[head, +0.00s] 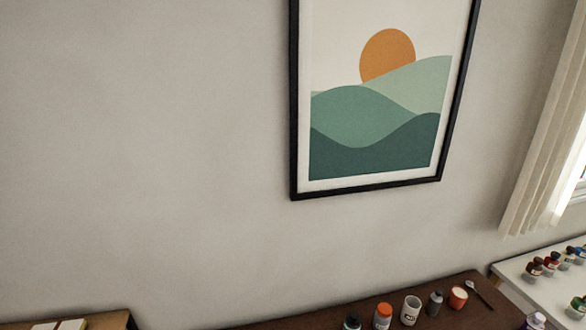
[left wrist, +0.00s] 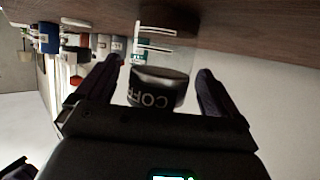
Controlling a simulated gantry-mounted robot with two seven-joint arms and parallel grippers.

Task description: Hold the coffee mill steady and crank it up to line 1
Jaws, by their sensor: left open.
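The coffee mill (left wrist: 158,96) shows in the left wrist view, with a black band lettered "COF" and a clear part marked by white lines. That view appears upside down. My left gripper (left wrist: 158,66) is open, with one dark finger on each side of the mill. Gaps show between the fingers and the mill, so it is not gripped. The mill's crank cannot be made out. The head view shows neither the mill nor any gripper. My right gripper cannot be identified in either view.
In the head view, a dark brown table (head: 300,320) holds an orange-capped bottle (head: 383,316), a white cup (head: 410,310) and an orange jar (head: 457,299). A white table (head: 540,290) with several small bottles stands at right. A framed picture (head: 375,130) hangs on the wall.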

